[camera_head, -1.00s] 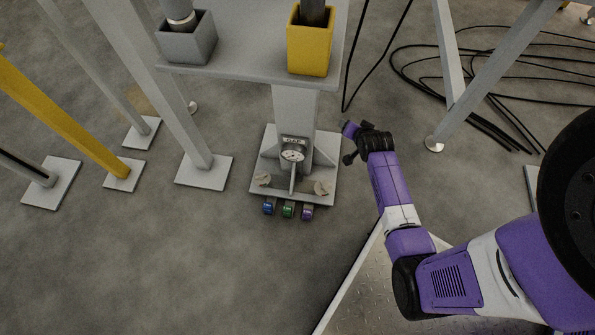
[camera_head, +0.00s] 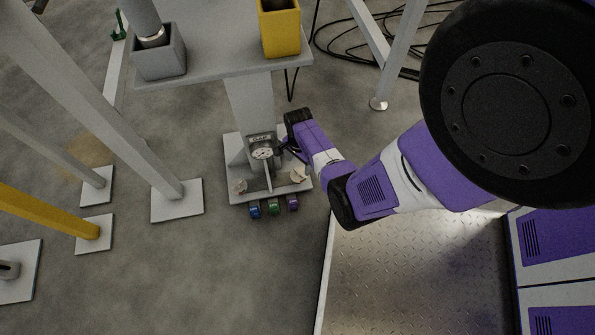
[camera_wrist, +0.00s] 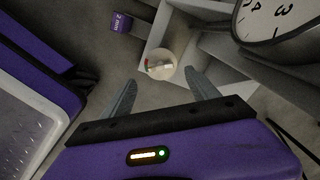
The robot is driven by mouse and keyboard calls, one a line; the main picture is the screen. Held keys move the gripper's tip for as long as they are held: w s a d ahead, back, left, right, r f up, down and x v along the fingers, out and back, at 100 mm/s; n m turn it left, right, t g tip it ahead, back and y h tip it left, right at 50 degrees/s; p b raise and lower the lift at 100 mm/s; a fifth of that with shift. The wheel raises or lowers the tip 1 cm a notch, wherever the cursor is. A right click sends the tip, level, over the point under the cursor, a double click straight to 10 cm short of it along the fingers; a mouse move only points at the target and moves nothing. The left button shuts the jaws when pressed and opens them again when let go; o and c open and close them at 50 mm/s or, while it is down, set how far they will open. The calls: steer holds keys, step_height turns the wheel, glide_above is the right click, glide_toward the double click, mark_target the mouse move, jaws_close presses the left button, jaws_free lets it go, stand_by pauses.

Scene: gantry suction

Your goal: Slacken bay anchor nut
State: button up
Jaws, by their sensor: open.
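A pale, round anchor nut (camera_wrist: 161,64) sits on the grey base plate in the wrist view, with a small coloured mark on its top. In the head view it is the right-hand nut (camera_head: 298,174) on the column's foot plate (camera_head: 243,198); a second nut (camera_head: 239,186) is at the left. My gripper (camera_wrist: 160,76) is open and empty, its two fingers pointing towards the right-hand nut, one on each side in the picture. Whether they reach down around it I cannot tell. In the head view, my gripper is beside the gauge, partly hidden by my wrist.
A dial gauge (camera_head: 262,152) stands on the foot plate close to my gripper; its face also shows in the wrist view (camera_wrist: 270,18). Blue (camera_head: 255,211), green (camera_head: 273,206) and purple (camera_head: 292,203) tags line the plate's front. Frame legs stand left.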

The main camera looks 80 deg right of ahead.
mark_target(299, 172)
step_height(299, 172, down, 7)
steer(key=b, duration=0.3)
steer(key=shift+r+b, duration=0.15)
steer(key=shift+b, duration=0.15)
steer(key=shift+c, duration=0.2)
steer(key=c, duration=1.3)
steer(key=n, duration=0.2)
steer(key=shift+r+n+p, duration=0.1)
steer(key=shift+n+p, duration=0.3)
steer(key=shift+n, duration=2.2)
